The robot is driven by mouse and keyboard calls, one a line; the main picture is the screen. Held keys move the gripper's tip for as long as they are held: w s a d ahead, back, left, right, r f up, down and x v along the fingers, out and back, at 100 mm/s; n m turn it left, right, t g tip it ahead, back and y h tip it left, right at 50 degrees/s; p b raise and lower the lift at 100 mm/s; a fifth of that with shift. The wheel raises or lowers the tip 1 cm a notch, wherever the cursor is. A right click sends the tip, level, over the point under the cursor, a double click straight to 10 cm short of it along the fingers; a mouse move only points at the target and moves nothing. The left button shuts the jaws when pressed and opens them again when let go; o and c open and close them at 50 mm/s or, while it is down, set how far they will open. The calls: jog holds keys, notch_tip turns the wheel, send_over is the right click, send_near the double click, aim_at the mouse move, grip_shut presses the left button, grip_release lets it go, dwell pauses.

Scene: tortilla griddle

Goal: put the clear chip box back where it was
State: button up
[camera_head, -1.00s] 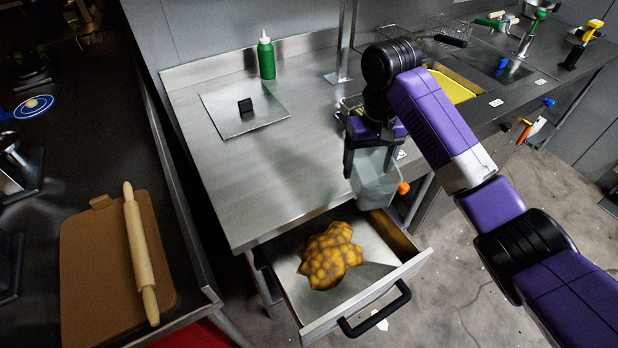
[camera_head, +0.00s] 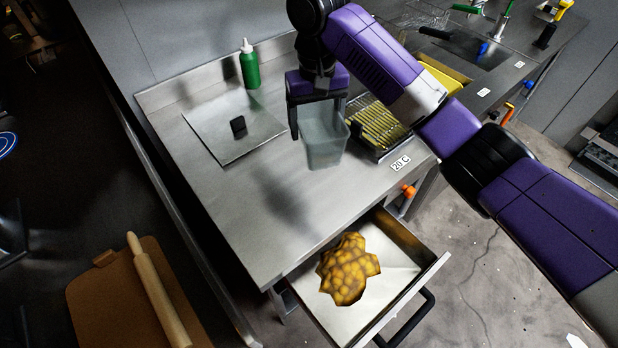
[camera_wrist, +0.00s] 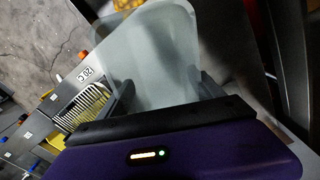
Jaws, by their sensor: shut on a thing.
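The clear chip box (camera_head: 324,142) is a translucent, pale container held by my gripper (camera_head: 318,115). The fingers are shut on it near its upper part. It hangs above the steel counter, just left of the yellow-striped grate; I cannot tell whether its bottom touches the counter. In the wrist view the box (camera_wrist: 155,60) fills the middle, between the two dark fingers of my gripper (camera_wrist: 165,95). It looks empty.
On the counter are a metal lid with black knob (camera_head: 236,146), a green bottle (camera_head: 249,66) and the grate (camera_head: 376,126). The counter's front left (camera_head: 245,225) is clear.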

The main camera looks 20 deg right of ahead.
aim_at(316, 128)
jog(key=shift+f+b, duration=1.3)
jog(key=shift+f, duration=8)
jog(key=shift+f, duration=0.15)
jog(key=o, duration=1.5)
jog(key=shift+o, duration=0.2)
notch_tip(316, 128, up, 12)
jog(key=shift+r+p, duration=0.2)
jog(key=shift+p, duration=0.8)
